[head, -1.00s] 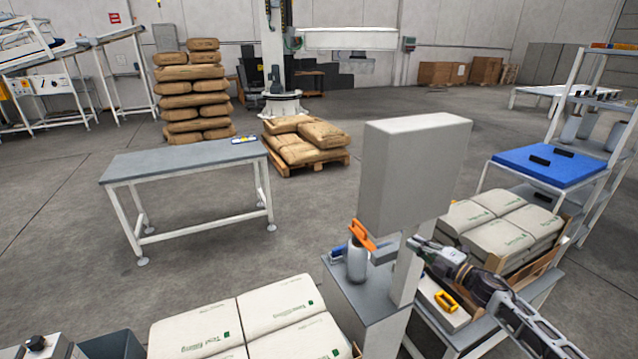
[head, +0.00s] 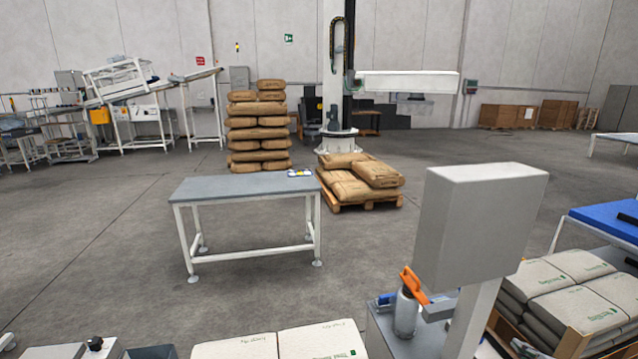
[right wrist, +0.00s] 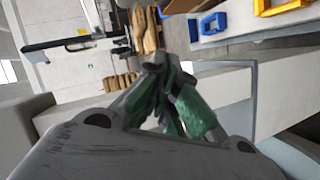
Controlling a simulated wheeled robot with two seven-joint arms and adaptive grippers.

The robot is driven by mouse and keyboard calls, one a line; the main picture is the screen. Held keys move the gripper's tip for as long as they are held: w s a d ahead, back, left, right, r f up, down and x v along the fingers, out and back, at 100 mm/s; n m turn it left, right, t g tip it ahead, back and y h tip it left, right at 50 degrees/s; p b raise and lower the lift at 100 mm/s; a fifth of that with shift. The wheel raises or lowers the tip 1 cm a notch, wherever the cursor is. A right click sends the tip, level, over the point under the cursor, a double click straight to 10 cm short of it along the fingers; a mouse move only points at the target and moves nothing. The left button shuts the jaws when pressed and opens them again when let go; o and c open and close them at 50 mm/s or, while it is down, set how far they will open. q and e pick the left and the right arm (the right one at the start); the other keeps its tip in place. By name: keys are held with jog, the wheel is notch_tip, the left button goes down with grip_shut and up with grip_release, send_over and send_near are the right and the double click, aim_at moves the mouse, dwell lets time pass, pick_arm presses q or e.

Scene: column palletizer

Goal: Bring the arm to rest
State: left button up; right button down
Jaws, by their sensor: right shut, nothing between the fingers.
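My right gripper (right wrist: 172,95) shows in the right wrist view, with its dark fingers and green pads drawn together. It is shut and I see nothing held between the fingers. My left gripper is in neither view.
White sacks (head: 580,310) lie at right. A grey table (head: 245,187) stands mid-floor; open floor (head: 110,240) lies left of it.

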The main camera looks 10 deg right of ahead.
jog(key=s+f+m+g+h, duration=0.1)
jog(key=s+f+m+g, duration=0.25)
jog(key=s+f, duration=0.9)
jog(key=s+f+m+g, duration=0.35)
jog(key=s+f, duration=0.55)
jog(key=f, duration=0.6)
jog(key=s+a+f+g, duration=0.3)
jog(key=s+a+f, duration=0.2)
jog(key=s+f, duration=0.5)
jog(key=s+a+f+g+y, duration=0.1)
jog(key=s+a+f, duration=0.2)
jog(key=s+a, duration=0.3)
jog(key=s+a+f+m+g+y, duration=0.1)
jog(key=s+a+f, duration=0.3)
jog(key=a, duration=0.3)
jog(key=s+a+f+g+y, duration=0.1)
jog(key=s+a+f, duration=0.2)
jog(key=s+a, duration=0.3)
jog(key=w+a+f+y, duration=0.1)
jog(key=w+a, duration=0.1)
jog(key=a, duration=0.7)
jog(key=w+a+f, duration=0.1)
jog(key=w+a, duration=0.1)
jog(key=a, duration=0.7)
jog(key=shift+w+y, duration=0.35)
jog(key=shift+y, duration=0.05)
